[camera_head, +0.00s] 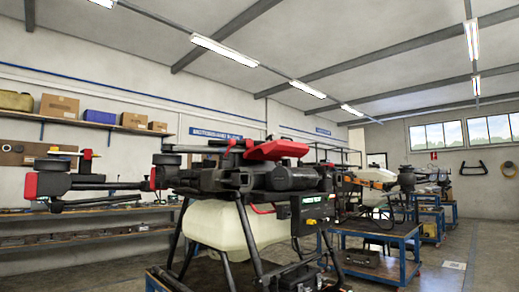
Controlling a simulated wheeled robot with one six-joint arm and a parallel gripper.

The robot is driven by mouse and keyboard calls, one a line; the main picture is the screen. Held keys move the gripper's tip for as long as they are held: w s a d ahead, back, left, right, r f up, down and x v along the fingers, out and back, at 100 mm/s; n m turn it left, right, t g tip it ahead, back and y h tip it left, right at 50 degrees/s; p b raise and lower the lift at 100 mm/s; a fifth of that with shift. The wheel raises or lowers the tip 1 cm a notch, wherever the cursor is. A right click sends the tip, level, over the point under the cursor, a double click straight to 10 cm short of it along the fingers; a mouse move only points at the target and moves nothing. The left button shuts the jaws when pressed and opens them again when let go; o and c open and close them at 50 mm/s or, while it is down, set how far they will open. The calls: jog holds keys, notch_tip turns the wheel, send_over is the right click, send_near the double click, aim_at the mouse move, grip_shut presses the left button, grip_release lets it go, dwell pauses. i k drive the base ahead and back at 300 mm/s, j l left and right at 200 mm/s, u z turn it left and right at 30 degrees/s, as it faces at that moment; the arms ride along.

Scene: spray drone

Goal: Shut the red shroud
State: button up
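A red shroud (277,149) sits on top of the large black spray drone (290,180) in the middle of the view. It shows as a slanted red panel that stands up above the dark body, so it looks raised, though its hinge side is hard to make out. The drone has a cream tank (225,222) under it and black landing legs. Its folded arms with red joints reach to the left. My gripper is not in view.
The drone stands on a blue-framed bench (160,284). More drones on blue carts (375,262) stand behind it to the right. Shelves with boxes (60,106) line the left wall. Open floor (490,250) lies at the right.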

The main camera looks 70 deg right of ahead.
aim_at(274, 151)
jog(key=i+z, duration=0.75)
jog(key=z, duration=0.2)
jog(key=i+z, duration=0.3)
jog(key=z, duration=0.2)
jog(key=i+j+z, duration=0.15)
jog(key=z, duration=0.35)
jog(key=i+j+z, duration=0.3)
jog(key=z, duration=0.15)
jog(key=i+j+z, duration=0.25)
jog(key=z, duration=0.25)
jog(key=i+j+z, duration=0.15)
jog(key=j+z, duration=0.35)
jog(key=l+z, duration=0.45)
jog(key=l, duration=1.1)
